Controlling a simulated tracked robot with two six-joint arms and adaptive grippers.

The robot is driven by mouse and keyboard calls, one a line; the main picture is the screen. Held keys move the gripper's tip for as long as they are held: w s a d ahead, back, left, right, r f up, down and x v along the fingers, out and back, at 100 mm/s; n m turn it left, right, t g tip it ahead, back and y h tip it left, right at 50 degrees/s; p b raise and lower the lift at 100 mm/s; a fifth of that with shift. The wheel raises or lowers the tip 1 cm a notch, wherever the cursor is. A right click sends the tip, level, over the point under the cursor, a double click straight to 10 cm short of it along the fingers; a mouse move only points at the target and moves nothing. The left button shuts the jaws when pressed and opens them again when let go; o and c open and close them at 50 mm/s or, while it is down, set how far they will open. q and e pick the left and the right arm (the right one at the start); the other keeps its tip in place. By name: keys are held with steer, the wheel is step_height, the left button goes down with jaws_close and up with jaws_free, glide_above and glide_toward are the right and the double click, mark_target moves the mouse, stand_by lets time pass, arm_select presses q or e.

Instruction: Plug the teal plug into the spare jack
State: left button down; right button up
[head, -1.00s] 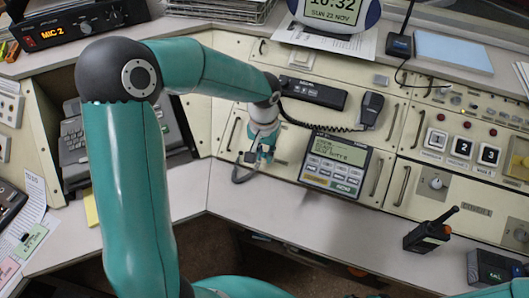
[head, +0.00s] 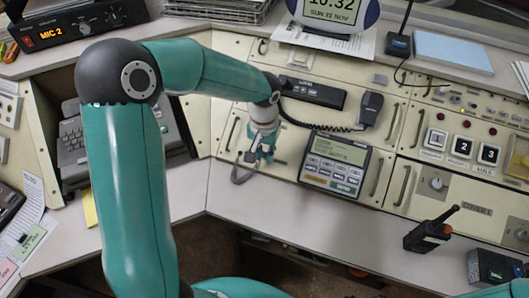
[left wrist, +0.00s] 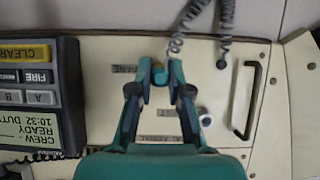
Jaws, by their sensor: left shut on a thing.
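My left gripper (head: 261,156) is at the cream panel, left of the grey terminal. In the left wrist view its fingertips (left wrist: 160,76) are shut on the small teal plug (left wrist: 160,73). A grey coiled cord (left wrist: 180,32) runs up from the plug; it shows in the head view as a loop (head: 240,174) below the gripper. The panel face is under the plug, and I cannot tell whether the plug is in a jack. A pale round fitting (left wrist: 205,117) is right of the fingers. My right gripper is out of view.
The grey terminal (head: 336,165) stands close right of the gripper. A black handset (head: 371,106) with a coiled cord is above it. A metal handle (left wrist: 246,101) sticks out right of the gripper. A handheld radio (head: 430,234) lies on the desk; the desk's front middle (head: 250,222) is clear.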

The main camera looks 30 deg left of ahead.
arm_select(q)
steer(key=c, duration=1)
jaws_free()
steer(key=shift+w+f, duration=0.1)
steer(key=shift+f, duration=0.05)
steer(key=shift+r, duration=0.2)
steer(key=r, duration=1.1)
steer(key=shift+s+r, duration=0.2)
steer(key=shift+r, duration=0.1)
